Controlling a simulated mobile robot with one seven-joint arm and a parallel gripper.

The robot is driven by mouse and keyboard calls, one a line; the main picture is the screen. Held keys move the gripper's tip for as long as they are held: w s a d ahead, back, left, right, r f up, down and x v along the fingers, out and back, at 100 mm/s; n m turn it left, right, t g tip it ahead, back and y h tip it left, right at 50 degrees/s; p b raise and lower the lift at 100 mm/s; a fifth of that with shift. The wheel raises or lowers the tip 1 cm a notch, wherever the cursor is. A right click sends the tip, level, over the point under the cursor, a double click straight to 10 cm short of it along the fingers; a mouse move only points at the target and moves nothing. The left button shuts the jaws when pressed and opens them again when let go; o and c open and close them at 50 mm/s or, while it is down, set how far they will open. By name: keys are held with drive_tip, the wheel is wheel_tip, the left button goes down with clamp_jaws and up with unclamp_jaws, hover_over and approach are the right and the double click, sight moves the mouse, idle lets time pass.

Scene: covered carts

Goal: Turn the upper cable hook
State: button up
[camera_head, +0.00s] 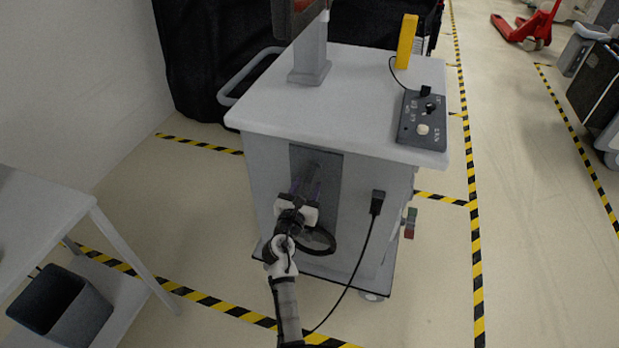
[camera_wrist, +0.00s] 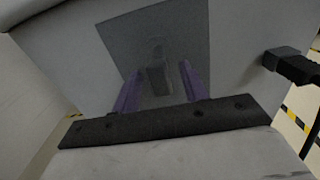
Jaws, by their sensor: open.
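The upper cable hook (camera_wrist: 157,78) is a small grey piece on the dark grey panel (camera_wrist: 150,35) of the cart's side. In the wrist view it shows between the two purple fingers of my gripper (camera_wrist: 160,88). My gripper is open, with one finger on each side of the hook; I cannot tell whether either touches it. In the head view my gripper (camera_head: 306,182) reaches up to the panel and covers most of the hook. A black cable coil (camera_head: 318,242) hangs on the panel below my gripper, partly hidden by my arm.
The grey cart (camera_head: 345,115) carries a control box (camera_head: 422,118) and a yellow device (camera_head: 406,42). A black plug (camera_head: 377,203) with a hanging cable is right of the panel. A table (camera_head: 40,215) and a dark bin (camera_head: 60,303) stand at left.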

drive_tip(key=shift+x, duration=1.5)
drive_tip(key=shift+c, duration=0.2)
clamp_jaws()
